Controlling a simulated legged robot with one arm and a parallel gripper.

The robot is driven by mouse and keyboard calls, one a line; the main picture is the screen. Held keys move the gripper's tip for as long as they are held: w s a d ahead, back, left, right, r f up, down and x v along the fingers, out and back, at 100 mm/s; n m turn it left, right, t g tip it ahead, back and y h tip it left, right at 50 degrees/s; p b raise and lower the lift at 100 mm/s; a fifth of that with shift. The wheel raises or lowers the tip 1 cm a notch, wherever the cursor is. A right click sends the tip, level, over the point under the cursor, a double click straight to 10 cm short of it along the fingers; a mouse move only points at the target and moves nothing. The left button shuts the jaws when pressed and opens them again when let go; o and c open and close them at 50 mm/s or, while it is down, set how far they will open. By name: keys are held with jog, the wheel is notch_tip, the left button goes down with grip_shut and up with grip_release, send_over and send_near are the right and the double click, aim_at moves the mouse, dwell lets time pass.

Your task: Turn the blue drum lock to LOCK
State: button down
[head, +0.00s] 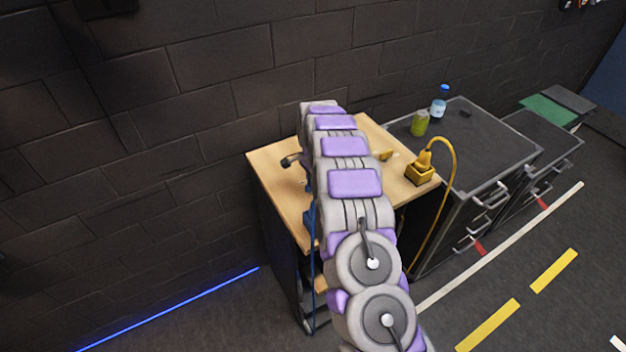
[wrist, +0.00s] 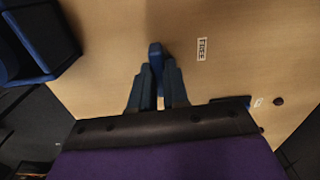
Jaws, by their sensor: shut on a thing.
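In the wrist view my gripper (wrist: 157,80) points at the wooden tabletop, its two fingers close together around a narrow dark blue piece (wrist: 155,50). This piece looks like the handle of the blue drum lock; the drum body itself is not clearly visible. A white label (wrist: 202,49), which seems to read FREE, lies on the wood just right of the fingers. A second small label (wrist: 258,102) lies farther right, partly cut off by my gripper, and its text is unreadable. In the head view my arm hides my gripper and the lock.
A dark blue block-like object (wrist: 30,45) stands at the left in the wrist view. On the wooden table (head: 275,180) in the head view are a black handle (head: 291,159) and a yellow box with a cable (head: 421,173). A bottle (head: 439,105) and green can (head: 419,123) stand on the grey cabinet.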

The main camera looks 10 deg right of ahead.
jog(key=shift+r+m, duration=0.1)
jog(key=shift+m, duration=0.3)
jog(key=c, duration=1.1)
grip_release()
jog(key=shift+a, duration=0.1)
notch_tip(320, 180, up, 17)
jog(key=shift+w+r+p, duration=0.1)
jog(key=shift+p, duration=0.3)
